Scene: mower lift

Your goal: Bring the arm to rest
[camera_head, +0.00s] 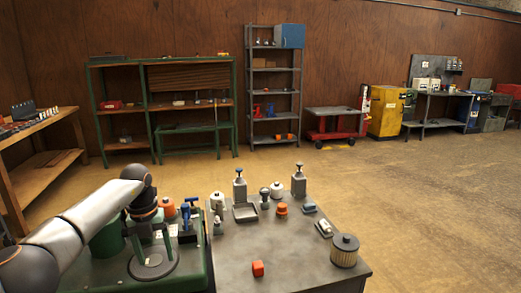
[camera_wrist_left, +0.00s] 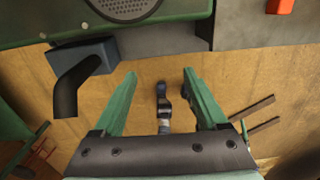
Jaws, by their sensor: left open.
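My left arm comes in from the left in the head view and bends down at the wrist. Its left gripper (camera_head: 150,238) has green fingers pointing down over a green-edged surface (camera_head: 190,265) with a dark round plate (camera_head: 153,262). In the wrist view the left gripper (camera_wrist_left: 160,74) is open, fingers apart. Nothing is clasped; a small dark and blue thing (camera_wrist_left: 163,105) shows between the fingers, well below by the floor. The perforated round plate (camera_wrist_left: 122,7) is beyond the fingertips. My right gripper is not in view.
A dark box with a bent pipe (camera_wrist_left: 78,75) is near the left finger. Shelves (camera_head: 160,105) line the wall; the floor between is clear.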

